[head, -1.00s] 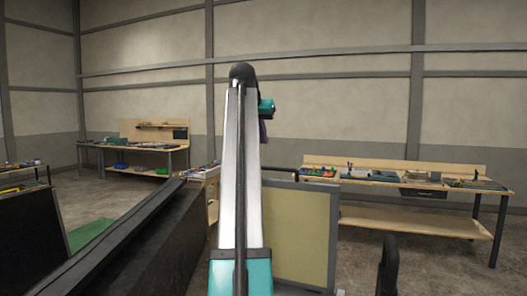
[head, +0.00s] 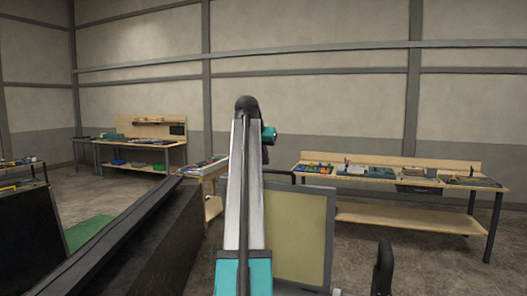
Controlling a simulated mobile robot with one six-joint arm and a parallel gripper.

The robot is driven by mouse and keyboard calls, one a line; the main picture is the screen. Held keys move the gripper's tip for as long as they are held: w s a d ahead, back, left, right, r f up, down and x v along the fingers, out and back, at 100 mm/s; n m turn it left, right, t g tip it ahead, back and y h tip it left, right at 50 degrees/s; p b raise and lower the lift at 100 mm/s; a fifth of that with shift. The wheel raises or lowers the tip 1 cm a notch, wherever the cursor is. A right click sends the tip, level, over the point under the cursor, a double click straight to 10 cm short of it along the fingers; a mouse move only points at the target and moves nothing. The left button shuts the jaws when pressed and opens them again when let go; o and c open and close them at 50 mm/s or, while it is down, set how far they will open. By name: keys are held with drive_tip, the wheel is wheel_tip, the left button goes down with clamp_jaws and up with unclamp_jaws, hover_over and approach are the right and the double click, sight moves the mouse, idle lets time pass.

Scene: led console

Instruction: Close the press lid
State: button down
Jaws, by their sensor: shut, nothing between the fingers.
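No press lid can be made out in the head view. My arm, white and teal with a dark top, rises in the middle of the view. My gripper is out of sight. On the wooden workbench (head: 400,215) at the right stand several small devices, among them a grey-green unit (head: 353,170) and a unit at the right end (head: 472,181). They are too far and small to tell whether one is the press or how its lid stands.
Another workbench with a backboard (head: 138,125) stands at the back left. A small table (head: 211,204) is partly hidden behind my arm. A green mat (head: 90,232) lies on the floor at the left. Bare floor shows before the right workbench.

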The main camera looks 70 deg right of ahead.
drive_tip(key=shift+s+a+f+p, duration=0.1)
drive_tip(key=shift+a+p, duration=0.2)
drive_tip(key=shift+a, duration=0.45)
drive_tip(key=shift+a+f+p, duration=0.4)
drive_tip(key=shift+a+p, duration=0.1)
drive_tip(key=shift+a, duration=0.3)
drive_tip(key=shift+a, duration=0.1)
